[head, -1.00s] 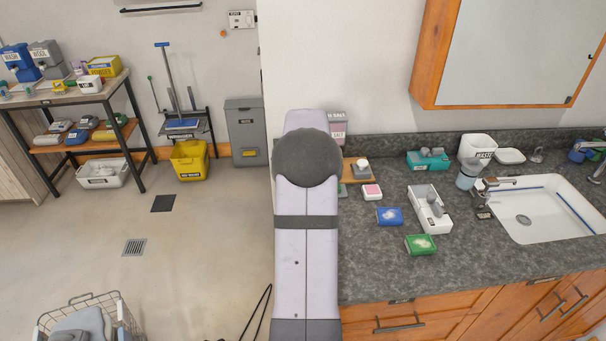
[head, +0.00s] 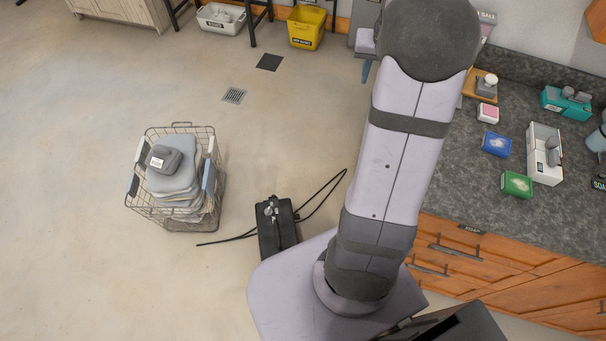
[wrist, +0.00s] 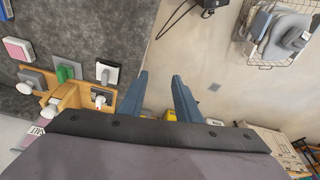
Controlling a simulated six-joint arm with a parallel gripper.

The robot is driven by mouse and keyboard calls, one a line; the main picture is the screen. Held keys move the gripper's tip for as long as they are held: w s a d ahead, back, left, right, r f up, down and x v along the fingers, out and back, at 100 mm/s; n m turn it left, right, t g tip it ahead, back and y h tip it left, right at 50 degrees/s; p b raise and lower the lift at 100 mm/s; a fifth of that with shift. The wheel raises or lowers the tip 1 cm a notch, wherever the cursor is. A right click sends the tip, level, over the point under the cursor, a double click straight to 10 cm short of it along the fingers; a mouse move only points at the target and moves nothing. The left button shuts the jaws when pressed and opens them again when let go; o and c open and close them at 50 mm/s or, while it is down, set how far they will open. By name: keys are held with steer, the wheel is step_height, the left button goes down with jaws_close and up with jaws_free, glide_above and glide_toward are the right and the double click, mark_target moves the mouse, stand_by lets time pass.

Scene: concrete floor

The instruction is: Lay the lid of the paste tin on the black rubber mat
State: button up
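My gripper (wrist: 160,77) is open in the wrist view, its two blue fingers apart with nothing between them. It hangs over or near the counter's edge, above the floor. In the head view only a blue fingertip (head: 366,71) shows beside my arm. I cannot make out the paste tin or its lid for certain. A wooden board (wrist: 80,93) on the counter carries several small items, too small to identify surely. A flat dark square (head: 269,62) lies on the floor; I cannot tell whether it is the black rubber mat.
The dark counter (head: 455,165) holds a blue box (head: 497,144), a green box (head: 516,184), a white tray (head: 545,155) and a teal holder (head: 566,103). On the floor are a wire basket (head: 176,215) of folded cloths, a black case (head: 275,226) with cables and a yellow bin (head: 306,27).

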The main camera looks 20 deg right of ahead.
steer(key=s+a+f+n+y, duration=0.1)
steer(key=s+a+f+n, duration=0.15)
steer(key=a, duration=1.15)
steer(key=s+a+f+n+g, duration=0.1)
steer(key=s+a+f+n, duration=0.1)
steer(key=s+a, duration=0.5)
steer(key=s+a+f+n+g, duration=0.1)
steer(key=s+a+n, duration=0.1)
steer(key=s+a, duration=0.5)
steer(key=shift+s+a+f+g+y, duration=0.3)
steer(key=shift+a+f+g+y, duration=0.1)
steer(key=shift+a, duration=0.3)
step_height(320, 180, down, 10)
steer(key=b, duration=1)
